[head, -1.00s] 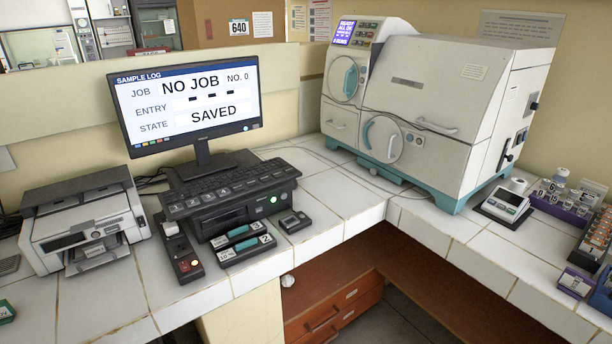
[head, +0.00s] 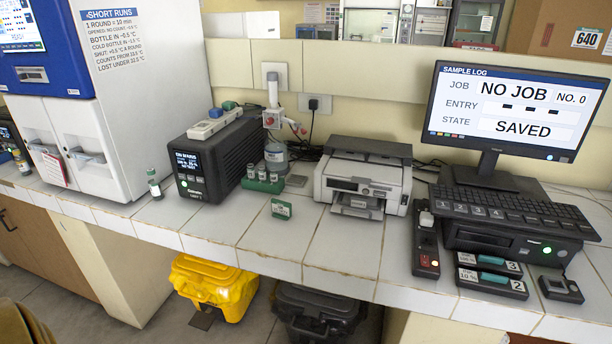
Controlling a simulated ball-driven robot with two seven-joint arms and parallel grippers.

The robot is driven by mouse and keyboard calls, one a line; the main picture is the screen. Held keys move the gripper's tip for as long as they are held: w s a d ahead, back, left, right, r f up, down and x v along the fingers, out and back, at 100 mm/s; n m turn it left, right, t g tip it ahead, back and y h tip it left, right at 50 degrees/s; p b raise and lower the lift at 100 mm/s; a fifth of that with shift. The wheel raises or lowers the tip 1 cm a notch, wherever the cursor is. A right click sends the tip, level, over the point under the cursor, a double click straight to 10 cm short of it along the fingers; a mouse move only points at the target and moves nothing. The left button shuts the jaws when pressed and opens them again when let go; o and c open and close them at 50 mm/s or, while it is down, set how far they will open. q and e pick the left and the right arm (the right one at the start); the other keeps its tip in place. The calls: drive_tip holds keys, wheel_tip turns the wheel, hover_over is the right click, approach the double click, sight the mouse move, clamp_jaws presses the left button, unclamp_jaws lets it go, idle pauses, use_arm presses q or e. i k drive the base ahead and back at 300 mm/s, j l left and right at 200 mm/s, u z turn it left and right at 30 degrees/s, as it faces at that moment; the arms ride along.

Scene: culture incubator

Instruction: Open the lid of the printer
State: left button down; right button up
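The printer (head: 358,190) is a small white and dark grey box on the tiled bench, a little right of the middle of the head view. Its dark grey top lid (head: 370,150) looks closed. An output tray (head: 358,205) sticks out at its lower front. Neither of my grippers shows in the head view.
Left of the printer stand a green rack of vials (head: 263,182), a small green-and-white block (head: 281,209) and a black device (head: 215,158). Right are the monitor (head: 515,110), keyboard (head: 510,208) and a switch box (head: 425,250). Yellow (head: 215,285) and black (head: 318,312) cases sit below.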

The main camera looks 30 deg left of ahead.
sight(360, 173)
drive_tip(key=u, duration=0.7)
